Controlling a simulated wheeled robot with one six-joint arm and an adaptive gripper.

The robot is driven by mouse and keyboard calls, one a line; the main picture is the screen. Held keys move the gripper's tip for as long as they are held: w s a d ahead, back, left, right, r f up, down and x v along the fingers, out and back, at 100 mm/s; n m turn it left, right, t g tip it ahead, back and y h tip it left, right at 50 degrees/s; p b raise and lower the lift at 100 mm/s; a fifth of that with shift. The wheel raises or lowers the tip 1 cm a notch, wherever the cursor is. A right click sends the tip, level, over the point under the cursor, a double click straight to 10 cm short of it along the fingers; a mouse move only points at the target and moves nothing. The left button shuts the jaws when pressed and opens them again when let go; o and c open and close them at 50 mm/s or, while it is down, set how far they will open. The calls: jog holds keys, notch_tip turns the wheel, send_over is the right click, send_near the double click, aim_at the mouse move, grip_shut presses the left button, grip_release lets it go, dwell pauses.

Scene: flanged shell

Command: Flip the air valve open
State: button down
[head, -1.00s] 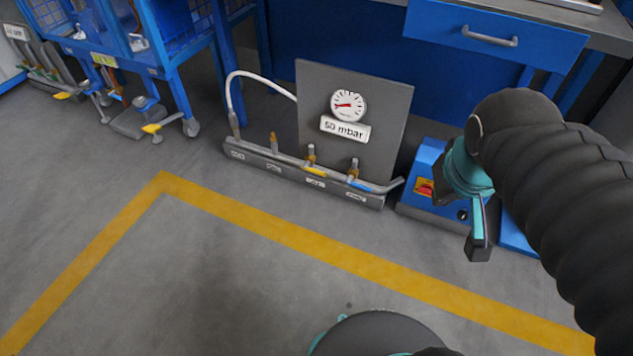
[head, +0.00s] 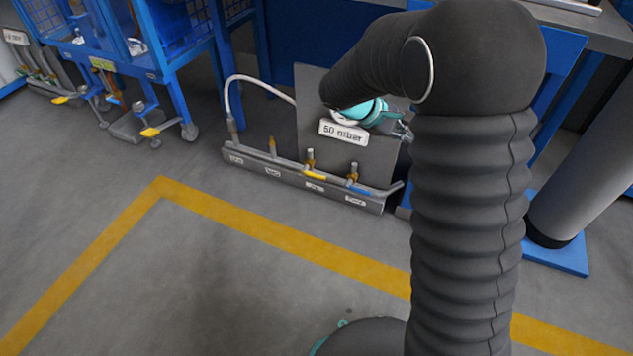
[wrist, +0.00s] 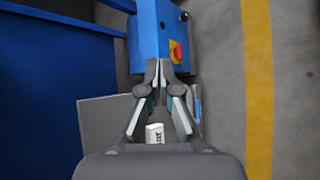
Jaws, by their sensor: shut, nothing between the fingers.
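A low valve rail (head: 262,163) stands on the floor in the head view, with several upright valves and small white labels too blurred to read surely. One valve has a yellow handle (head: 314,175) and the one to its right a blue handle (head: 358,188). I cannot tell for certain which is the air valve. My gripper (wrist: 160,68) is shut and empty in the wrist view. In the head view it is largely hidden by my arm, in front of the grey panel's right edge and above the rail's right end.
The grey panel (head: 312,95) behind the rail carries a "50 mbar" plate (head: 344,132); my arm hides its gauge. A blue box (wrist: 148,30) with a red switch (wrist: 177,52) lies past my fingertips. Blue cart (head: 180,45) at left; floor in front is clear.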

jog(key=w+a+f+n+t+h, duration=0.25)
jog(key=w+a+f+n, duration=0.35)
jog(key=f, duration=0.5)
jog(key=w+a+f+n+t+h, duration=0.1)
jog(key=w+a+f+n+t, duration=0.3)
jog(key=w+a+f, duration=0.5)
jog(key=s+a+f+n+t+y, duration=0.2)
jog(key=a+f+n, duration=0.1)
jog(key=f, duration=0.6)
jog(key=s+a+f+n+t+y+b, duration=0.1)
jog(key=s+a+f+n+t+y, duration=0.1)
jog(key=f, duration=0.7)
jog(key=s+a+f+n+t+y, duration=0.1)
jog(key=a+f+n+t+y, duration=0.2)
jog(key=a+f+n, duration=0.3)
jog(key=shift+s+a+f+t, duration=0.2)
jog(key=shift+f+t, duration=0.2)
jog(key=shift+f, duration=0.5)
jog(key=shift+s+a+f+t, duration=0.1)
jog(key=shift+s+f+t, duration=0.2)
jog(key=shift+f, duration=0.6)
jog(key=shift+w, duration=0.1)
jog(key=shift+w, duration=0.15)
